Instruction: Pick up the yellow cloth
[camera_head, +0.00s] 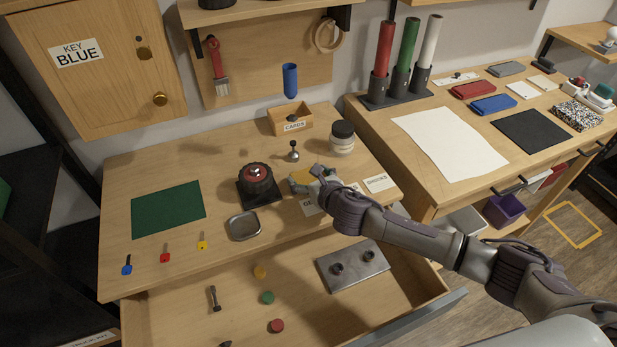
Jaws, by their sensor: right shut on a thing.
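My right gripper (301,184) reaches in from the right and is shut on the cloth. The fingers cover much of it, and I cannot tell whether it is lifted clear of the desk. My left gripper is not in view.
A black-and-red wheel (256,180) and a metal tray (243,225) stand left of the gripper. A jar (342,137) and a cards box (290,119) are behind it. An open drawer (180,300) with several small parts juts out in front.

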